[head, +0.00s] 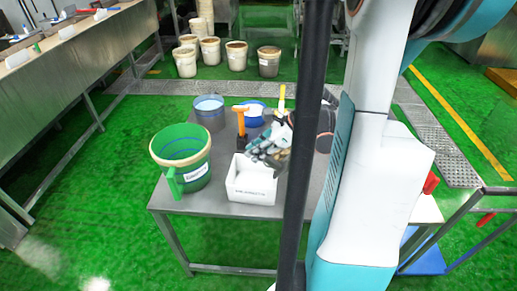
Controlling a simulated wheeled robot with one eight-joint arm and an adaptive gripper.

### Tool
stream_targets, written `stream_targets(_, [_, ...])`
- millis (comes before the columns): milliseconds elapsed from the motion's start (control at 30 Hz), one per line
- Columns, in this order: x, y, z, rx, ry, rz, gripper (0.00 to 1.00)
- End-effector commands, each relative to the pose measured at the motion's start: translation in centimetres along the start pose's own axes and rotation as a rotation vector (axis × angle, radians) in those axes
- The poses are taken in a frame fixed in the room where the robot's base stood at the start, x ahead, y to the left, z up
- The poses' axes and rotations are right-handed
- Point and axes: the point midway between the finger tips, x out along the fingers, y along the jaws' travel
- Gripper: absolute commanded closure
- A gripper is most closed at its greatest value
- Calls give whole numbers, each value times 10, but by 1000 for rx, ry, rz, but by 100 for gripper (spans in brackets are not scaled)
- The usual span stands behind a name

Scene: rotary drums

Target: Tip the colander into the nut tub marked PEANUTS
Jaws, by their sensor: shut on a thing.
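My gripper (262,152) is low over the table, just above and behind a white open box (252,186). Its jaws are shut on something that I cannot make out. A blue round vessel (249,120) stands behind the gripper, partly hidden; I cannot tell whether it is the colander. A green tub (184,143) with a side handle and a white label stands at the table's left; its inside looks empty. The labels on the tub and box are too small to read, so I cannot tell which is marked PEANUTS.
A grey pail (208,111) with blue inside and an orange hammer-shaped tool (241,121) stand behind on the grey table (215,203). A yellow upright piece (282,97) is beyond the gripper. A black post and my arm hide the table's right. Several filled buckets (236,55) stand on the floor.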

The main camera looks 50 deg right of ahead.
Motion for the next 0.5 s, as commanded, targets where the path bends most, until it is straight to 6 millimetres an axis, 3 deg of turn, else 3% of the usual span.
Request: stream_targets(500, [12, 0, 4, -1, 80, 2, 100])
